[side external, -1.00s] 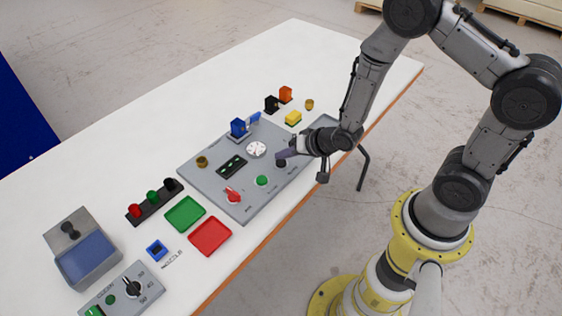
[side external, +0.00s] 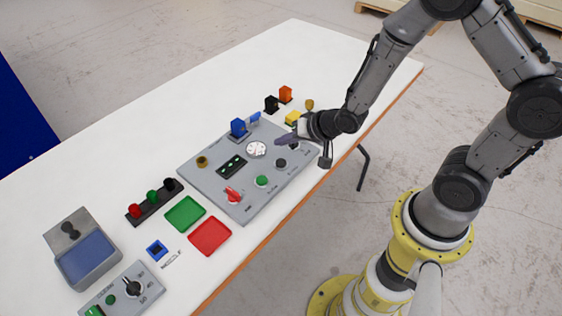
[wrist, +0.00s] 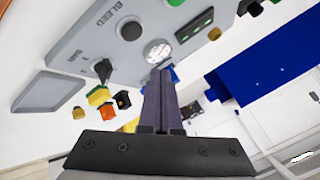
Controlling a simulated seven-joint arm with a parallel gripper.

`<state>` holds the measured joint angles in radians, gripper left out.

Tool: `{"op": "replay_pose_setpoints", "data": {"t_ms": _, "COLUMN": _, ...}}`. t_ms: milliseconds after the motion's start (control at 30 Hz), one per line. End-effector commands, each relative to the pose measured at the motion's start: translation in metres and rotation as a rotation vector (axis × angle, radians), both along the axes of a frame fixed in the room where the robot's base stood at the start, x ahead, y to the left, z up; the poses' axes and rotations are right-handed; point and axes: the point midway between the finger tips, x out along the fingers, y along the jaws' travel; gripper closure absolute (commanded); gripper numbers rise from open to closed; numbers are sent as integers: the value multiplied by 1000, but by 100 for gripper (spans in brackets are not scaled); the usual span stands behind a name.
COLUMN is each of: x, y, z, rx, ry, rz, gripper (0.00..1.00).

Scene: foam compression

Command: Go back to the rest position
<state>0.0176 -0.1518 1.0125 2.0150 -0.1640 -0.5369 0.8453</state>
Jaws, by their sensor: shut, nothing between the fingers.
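My gripper (side external: 285,141) is shut and empty. In the side view it hangs above the right part of the grey control panel (side external: 240,206), apart from it. In the wrist view its two dark fingers (wrist: 160,80) lie together, in front of the panel (wrist: 85,40). The panel carries a white round gauge (side external: 256,149), a red switch (side external: 233,195), a green button (side external: 262,181) and a black button (side external: 280,163). A second black knob (side external: 294,145) is partly hidden by my gripper.
A yellow block (side external: 292,118) lies close behind my gripper, with black (side external: 271,104) and orange (side external: 285,94) pieces beyond it. Green (side external: 185,213) and red (side external: 210,236) trays sit left of the panel. The far part of the white table (side external: 290,50) is clear.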

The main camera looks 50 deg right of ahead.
Motion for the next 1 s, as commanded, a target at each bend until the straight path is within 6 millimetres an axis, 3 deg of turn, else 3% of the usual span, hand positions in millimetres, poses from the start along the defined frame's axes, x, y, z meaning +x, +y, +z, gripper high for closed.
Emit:
{"op": "replay_pose_setpoints", "data": {"t_ms": 167, "x": 1, "y": 0, "z": 2, "rx": 0, "ry": -4, "rz": 1, "gripper": 100}}
{"op": "replay_pose_setpoints", "data": {"t_ms": 267, "x": 10, "y": 1, "z": 20, "rx": 0, "ry": -49, "rz": 2, "gripper": 100}}
{"op": "replay_pose_setpoints", "data": {"t_ms": 367, "x": 26, "y": 1, "z": 64, "rx": -2, "ry": -145, "rz": 2, "gripper": 100}}
{"op": "replay_pose_setpoints", "data": {"t_ms": 500, "x": 28, "y": -4, "z": 160, "rx": -42, "ry": -267, "rz": 1, "gripper": 100}}
{"op": "replay_pose_setpoints", "data": {"t_ms": 600, "x": 3, "y": -9, "z": 215, "rx": -121, "ry": -280, "rz": 26, "gripper": 100}}
{"op": "replay_pose_setpoints", "data": {"t_ms": 733, "x": -49, "y": -14, "z": 258, "rx": -233, "ry": -236, "rz": 82, "gripper": 100}}
{"op": "replay_pose_setpoints", "data": {"t_ms": 867, "x": -106, "y": -16, "z": 270, "rx": -331, "ry": -145, "rz": 166, "gripper": 100}}
{"op": "replay_pose_setpoints", "data": {"t_ms": 1000, "x": -165, "y": -15, "z": 258, "rx": -412, "ry": -7, "rz": 288, "gripper": 100}}
